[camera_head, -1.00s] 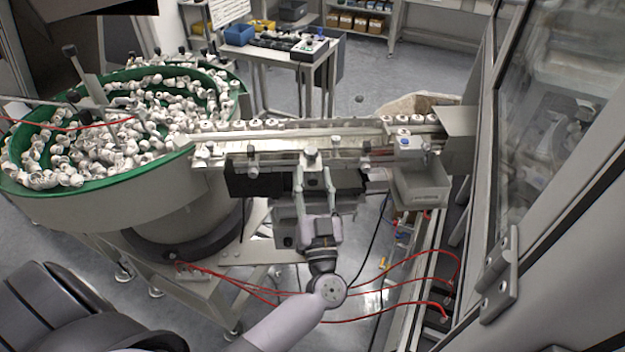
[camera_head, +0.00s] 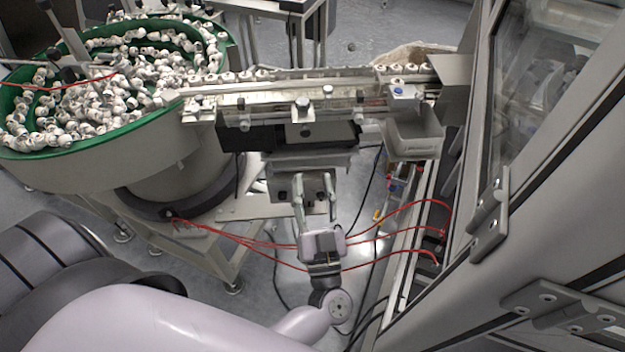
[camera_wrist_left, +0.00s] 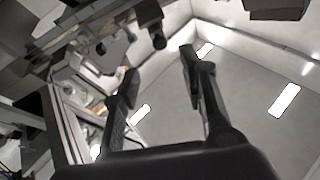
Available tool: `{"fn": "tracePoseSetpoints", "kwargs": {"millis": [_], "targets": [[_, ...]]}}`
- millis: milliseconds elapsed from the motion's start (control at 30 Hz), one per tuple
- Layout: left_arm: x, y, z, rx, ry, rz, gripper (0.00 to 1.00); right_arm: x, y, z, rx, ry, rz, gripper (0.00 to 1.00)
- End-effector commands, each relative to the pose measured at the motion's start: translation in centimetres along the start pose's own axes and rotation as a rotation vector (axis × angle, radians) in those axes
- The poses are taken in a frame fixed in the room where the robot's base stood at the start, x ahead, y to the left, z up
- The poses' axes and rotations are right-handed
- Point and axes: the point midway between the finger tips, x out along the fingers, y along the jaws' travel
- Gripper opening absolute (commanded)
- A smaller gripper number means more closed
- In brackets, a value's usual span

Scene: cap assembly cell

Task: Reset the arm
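My left gripper (camera_head: 315,186) is in the middle of the head view, below the feeder rail and in front of the grey unit under it. Its fingers point up and away, spread apart with nothing between them. The left wrist view shows the two dark fingers of the left gripper (camera_wrist_left: 157,62) open and empty, with ceiling and lights behind them. My right gripper is not in view.
A green-rimmed bowl (camera_head: 135,141) full of white caps stands at the left. The feeder rail (camera_head: 270,100) with several caps runs right from it. A grey bin (camera_head: 414,136) hangs at its right end. Red hoses (camera_head: 385,236) and a machine frame lie to the right.

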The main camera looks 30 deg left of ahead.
Motion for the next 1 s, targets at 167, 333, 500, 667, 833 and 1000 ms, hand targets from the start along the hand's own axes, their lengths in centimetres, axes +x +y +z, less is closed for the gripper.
{"fn": "tracePoseSetpoints", "kwargs": {"millis": [167, 333, 500, 667, 833, 1000], "targets": [[0.0, 0.0, 0.0, 0.000, 0.000, 0.000, 0.39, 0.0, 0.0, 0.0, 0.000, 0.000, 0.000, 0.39], [0.0, 0.0, 0.0, 0.000, 0.000, 0.002, 0.39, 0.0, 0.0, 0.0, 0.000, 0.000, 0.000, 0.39], [-1.2, 2.3, 2.7, 0.005, -0.002, 0.118, 0.39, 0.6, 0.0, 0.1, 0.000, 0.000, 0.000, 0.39], [-5.6, 7.3, 10.4, 0.011, -0.076, 0.420, 0.39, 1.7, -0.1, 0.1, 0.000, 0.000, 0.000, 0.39], [-12.7, 9.9, 20.7, 0.030, -0.281, 0.719, 0.39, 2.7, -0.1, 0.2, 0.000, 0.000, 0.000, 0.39], [-20.8, 8.7, 30.4, 0.071, -0.561, 0.922, 0.39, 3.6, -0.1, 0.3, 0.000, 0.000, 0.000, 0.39]]}}
